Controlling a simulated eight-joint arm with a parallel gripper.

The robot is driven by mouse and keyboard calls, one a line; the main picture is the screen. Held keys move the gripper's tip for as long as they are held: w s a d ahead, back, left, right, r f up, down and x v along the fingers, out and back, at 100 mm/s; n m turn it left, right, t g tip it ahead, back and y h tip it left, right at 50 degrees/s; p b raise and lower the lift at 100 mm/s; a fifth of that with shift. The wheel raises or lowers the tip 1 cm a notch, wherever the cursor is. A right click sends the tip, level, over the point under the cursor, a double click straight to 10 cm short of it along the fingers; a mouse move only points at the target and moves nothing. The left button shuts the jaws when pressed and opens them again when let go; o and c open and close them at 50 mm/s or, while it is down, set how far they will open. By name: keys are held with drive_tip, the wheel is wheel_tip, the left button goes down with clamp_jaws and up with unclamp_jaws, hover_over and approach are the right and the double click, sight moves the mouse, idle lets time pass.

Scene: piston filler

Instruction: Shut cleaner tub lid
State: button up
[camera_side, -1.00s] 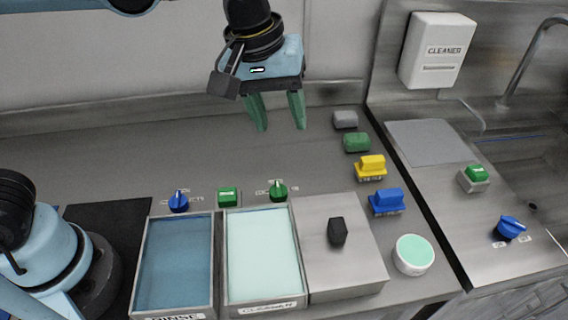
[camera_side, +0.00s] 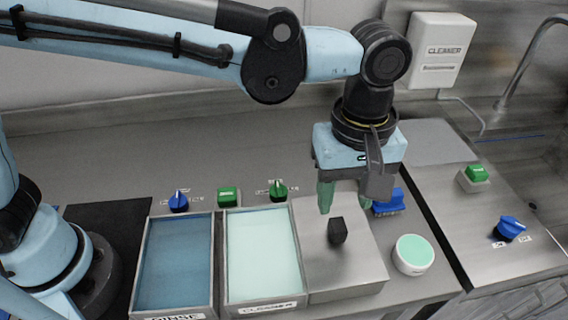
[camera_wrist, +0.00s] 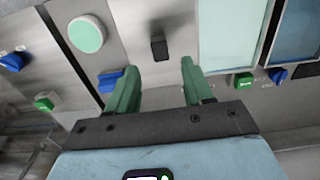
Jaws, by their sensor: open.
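The cleaner tub (camera_side: 262,256) is an open rectangular tub of pale mint liquid with a "CLEANER" label on its front. A flat steel lid (camera_side: 350,270) with a black knob (camera_side: 337,231) lies to the right of the tub, next to its right wall. My gripper (camera_side: 345,208) is open and empty, pointing down just behind and above the knob. In the wrist view the knob (camera_wrist: 159,48) is ahead of and between the green fingers (camera_wrist: 158,85), apart from them. The right finger's tip is partly hidden in the side view.
A rinse tub (camera_side: 175,262) stands left of the cleaner tub. Knobs and a green button (camera_side: 228,196) sit behind the tubs. A blue brush-like block (camera_side: 389,202) is close to my gripper's right. A round mint-topped container (camera_side: 412,254) stands right of the lid.

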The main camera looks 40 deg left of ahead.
sight(338, 224)
drive_tip(key=shift+f, duration=3.15)
drive_tip(key=shift+c, duration=0.3)
clamp_jaws()
